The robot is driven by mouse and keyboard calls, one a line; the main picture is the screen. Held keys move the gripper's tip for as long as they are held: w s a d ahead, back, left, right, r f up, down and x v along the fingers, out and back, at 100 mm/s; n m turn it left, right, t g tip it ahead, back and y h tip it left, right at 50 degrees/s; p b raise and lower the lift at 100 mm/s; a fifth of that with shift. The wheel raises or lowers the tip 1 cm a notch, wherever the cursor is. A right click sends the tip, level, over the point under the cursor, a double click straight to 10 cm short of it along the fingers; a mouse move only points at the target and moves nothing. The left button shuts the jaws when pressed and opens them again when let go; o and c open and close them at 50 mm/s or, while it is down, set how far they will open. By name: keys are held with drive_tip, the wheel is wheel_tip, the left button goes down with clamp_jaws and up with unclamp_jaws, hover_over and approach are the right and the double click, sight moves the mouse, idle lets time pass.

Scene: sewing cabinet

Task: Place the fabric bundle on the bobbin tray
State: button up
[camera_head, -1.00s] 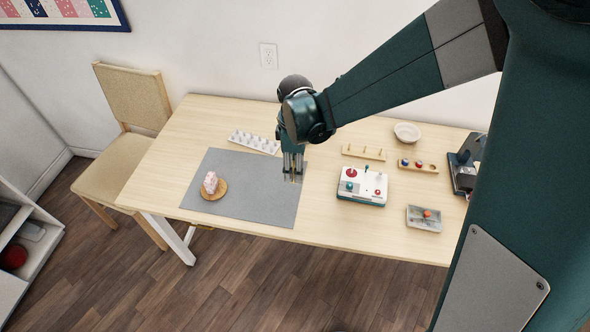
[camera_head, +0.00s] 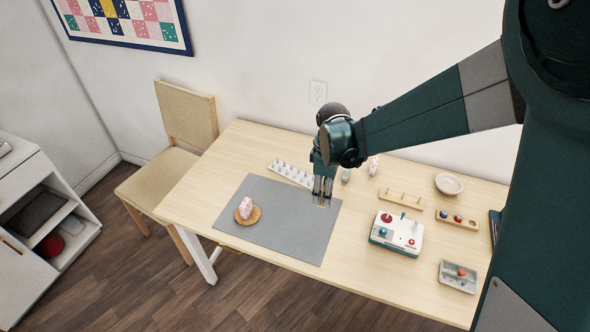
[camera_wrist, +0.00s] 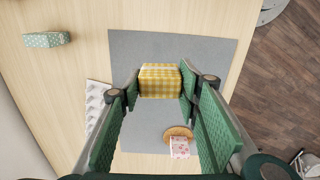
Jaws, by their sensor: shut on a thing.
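My gripper (camera_head: 323,201) is shut on a yellow checked fabric bundle (camera_wrist: 160,82) with a pale band, which sits between the fingertips in the wrist view. In the head view the gripper is over the right part of the grey mat, and the bundle is mostly hidden by the fingers. A small grey tray (camera_head: 446,279) with small coloured round pieces, likely the bobbin tray, lies near the table's front right edge, well right of my gripper. A pink patterned bundle (camera_head: 246,206) is on a round wooden board (camera_head: 240,220) at the mat's left; it also shows in the wrist view (camera_wrist: 180,149).
A white pegged rack (camera_head: 291,172) stands behind the grey mat (camera_head: 290,240). A teal dotted bundle (camera_wrist: 46,40) lies near the wall side. A white-and-teal box (camera_head: 397,233), a wooden peg rack (camera_head: 402,198), a spool rack (camera_head: 457,219) and a bowl (camera_head: 449,184) occupy the right side.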

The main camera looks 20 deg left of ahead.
drive_tip(key=w+a+r+p, duration=0.3)
drive_tip(key=w+a+p, duration=0.2)
drive_tip(key=w+a, duration=1.3)
drive_tip(key=shift+a+m, duration=0.3)
drive_tip(key=shift+a, duration=0.1)
drive_tip(key=shift+r, duration=0.1)
wheel_tip(320, 180, down, 6)
drive_tip(key=shift+f, duration=0.2)
drive_tip(key=shift+f, duration=1.8)
drive_tip(key=shift+f+b, duration=0.3)
drive_tip(key=shift+b, duration=0.05)
drive_tip(key=o, duration=0.7)
